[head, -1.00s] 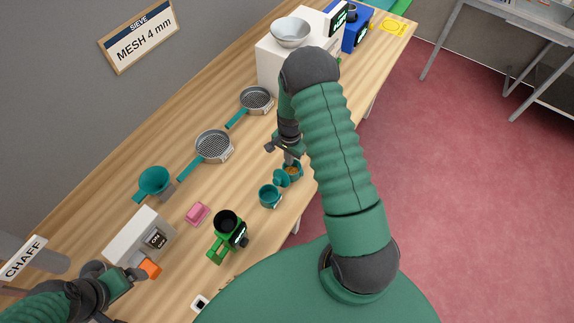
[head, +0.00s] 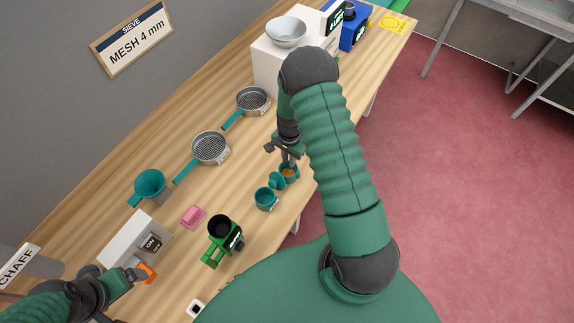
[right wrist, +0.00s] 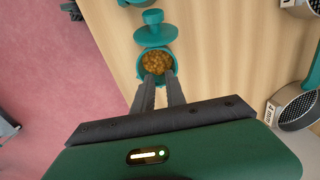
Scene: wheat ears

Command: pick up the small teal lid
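The small teal lid (head: 276,181), a disc with a knob, lies between two teal cups on the table. It also shows in the right wrist view (right wrist: 154,27), just beyond the grain-filled cup. That cup (head: 291,171) shows its brown grain in the right wrist view (right wrist: 156,64). My right gripper (head: 289,158) points down at this cup; in the right wrist view its two fingers (right wrist: 160,82) are apart at the cup's near rim, with no lid between them. My left gripper (head: 130,274) is beside an orange part (head: 148,272) of a white device; its fingers are unclear.
The other teal cup (head: 266,199) stands close to the lid. A green device (head: 221,240), a pink block (head: 193,217), a teal funnel (head: 150,184) and two sieves (head: 210,148) (head: 253,100) stand nearby. The table's front edge is close to the cups.

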